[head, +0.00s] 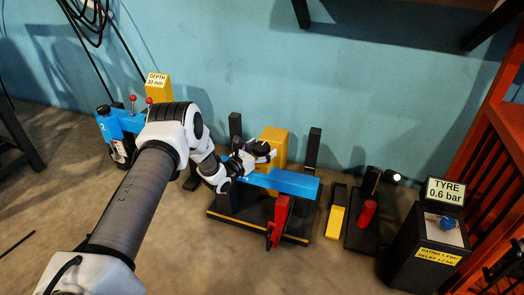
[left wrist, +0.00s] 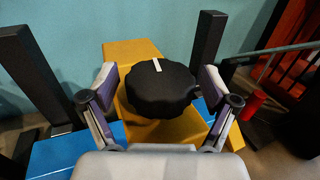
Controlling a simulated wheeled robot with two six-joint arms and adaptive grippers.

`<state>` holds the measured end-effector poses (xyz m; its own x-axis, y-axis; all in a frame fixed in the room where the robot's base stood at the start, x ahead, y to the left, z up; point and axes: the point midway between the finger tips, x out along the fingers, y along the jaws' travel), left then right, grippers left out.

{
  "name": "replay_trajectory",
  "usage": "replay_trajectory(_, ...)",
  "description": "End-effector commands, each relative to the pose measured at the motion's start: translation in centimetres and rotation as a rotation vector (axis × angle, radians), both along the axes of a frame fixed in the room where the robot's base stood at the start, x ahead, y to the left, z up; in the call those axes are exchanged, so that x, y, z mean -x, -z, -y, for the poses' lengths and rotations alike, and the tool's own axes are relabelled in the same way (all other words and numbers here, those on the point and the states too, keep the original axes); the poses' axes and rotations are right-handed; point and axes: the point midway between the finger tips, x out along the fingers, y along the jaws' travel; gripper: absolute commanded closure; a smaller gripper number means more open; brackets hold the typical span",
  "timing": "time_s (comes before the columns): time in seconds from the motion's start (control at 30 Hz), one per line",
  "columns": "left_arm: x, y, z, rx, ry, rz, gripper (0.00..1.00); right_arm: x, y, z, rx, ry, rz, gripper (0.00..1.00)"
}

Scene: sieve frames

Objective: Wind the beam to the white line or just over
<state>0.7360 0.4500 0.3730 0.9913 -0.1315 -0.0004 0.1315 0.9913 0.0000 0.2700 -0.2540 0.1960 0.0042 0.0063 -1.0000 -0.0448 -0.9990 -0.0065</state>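A blue beam (head: 290,183) lies across a black base (head: 235,222), in front of a yellow block (head: 272,143). In the left wrist view a black ribbed knob (left wrist: 160,92) with a short white mark on its top sits at the yellow block (left wrist: 135,50). My left gripper (head: 262,155) is over the block. In the left wrist view its fingers (left wrist: 160,82) stand open on both sides of the knob, with small gaps visible. The blue beam (left wrist: 60,155) shows partly beneath. I cannot make out a white line on the beam. A dark jointed shape at the head view's lower right edge may be my right gripper.
Black posts (head: 313,148) rise beside the block. A red lever (head: 279,220) stands in front of the beam. To the right are a yellow pedal (head: 335,222), a red cylinder (head: 366,214) and a tyre gauge box (head: 430,245). A blue machine (head: 122,122) stands left.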

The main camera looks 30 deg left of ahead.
Motion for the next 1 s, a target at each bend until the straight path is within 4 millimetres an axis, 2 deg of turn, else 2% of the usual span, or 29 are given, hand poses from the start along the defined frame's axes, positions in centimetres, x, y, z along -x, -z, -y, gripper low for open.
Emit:
replay_trajectory(0.03,0.00,0.00,0.01,0.000,0.000,0.000,0.33,0.00,-0.01,0.00,0.000,0.000,0.000,1.00)
replay_trajectory(0.13,0.00,0.01,0.02,0.000,0.000,0.000,0.69,0.00,-0.01,0.00,0.000,0.000,0.000,1.00)
replay_trajectory(0.17,0.00,0.01,0.01,0.000,0.000,0.000,0.73,0.01,-0.01,0.00,0.000,0.000,0.000,1.00)
replay_trajectory(0.67,-0.06,-0.19,-0.06,-0.002,0.067,0.003,0.73,0.04,-0.44,-0.01,0.000,-0.001,-0.001,1.00)
replay_trajectory(1.0,-0.03,0.10,-0.04,-0.006,0.306,0.003,0.73,0.06,-0.38,-0.02,0.000,-0.001,-0.002,1.00)
